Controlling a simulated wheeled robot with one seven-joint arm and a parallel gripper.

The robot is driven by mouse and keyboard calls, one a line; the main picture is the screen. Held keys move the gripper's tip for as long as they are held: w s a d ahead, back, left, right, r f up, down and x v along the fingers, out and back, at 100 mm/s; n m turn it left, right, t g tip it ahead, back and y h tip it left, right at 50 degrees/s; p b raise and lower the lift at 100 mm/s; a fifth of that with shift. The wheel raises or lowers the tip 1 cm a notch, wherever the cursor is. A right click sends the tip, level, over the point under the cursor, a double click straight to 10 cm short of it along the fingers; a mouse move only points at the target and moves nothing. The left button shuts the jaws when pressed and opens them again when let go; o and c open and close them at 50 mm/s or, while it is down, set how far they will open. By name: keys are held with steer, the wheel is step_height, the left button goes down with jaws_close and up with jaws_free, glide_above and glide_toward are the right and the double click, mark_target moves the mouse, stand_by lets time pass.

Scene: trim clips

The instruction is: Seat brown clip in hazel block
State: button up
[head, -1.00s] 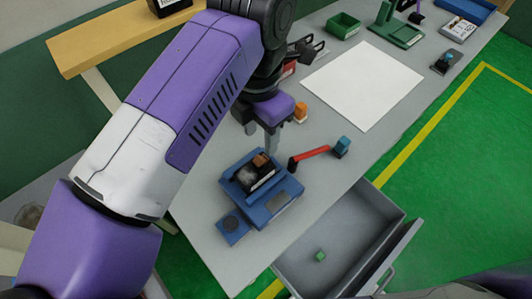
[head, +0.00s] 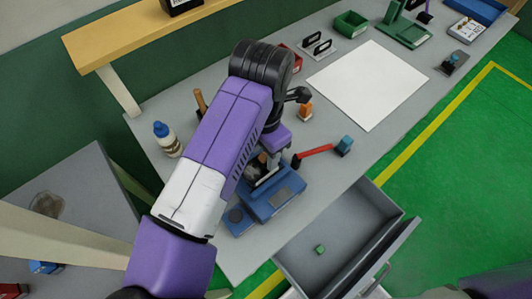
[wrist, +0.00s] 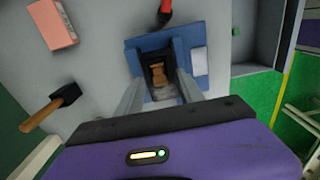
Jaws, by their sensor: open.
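A small brown piece, which looks like the brown clip (wrist: 165,73), sits in a dark recess of the blue fixture (wrist: 133,58). The fixture also shows in the head view (head: 275,203), on the grey table. My gripper (wrist: 159,80) is open, its two grey fingers on either side of the brown piece, with no clear contact. In the head view my arm and gripper cover part of the fixture. I cannot make out a separate hazel block; whether the clip is seated in one cannot be told.
An open drawer (head: 345,232) holds a green cube (head: 319,249). A white sheet (head: 368,84) lies farther back. A glue bottle (head: 167,139) and hammer (wrist: 55,102) are at the left.

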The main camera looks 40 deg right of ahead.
steer(key=shift+c, duration=0.5)
jaws_close()
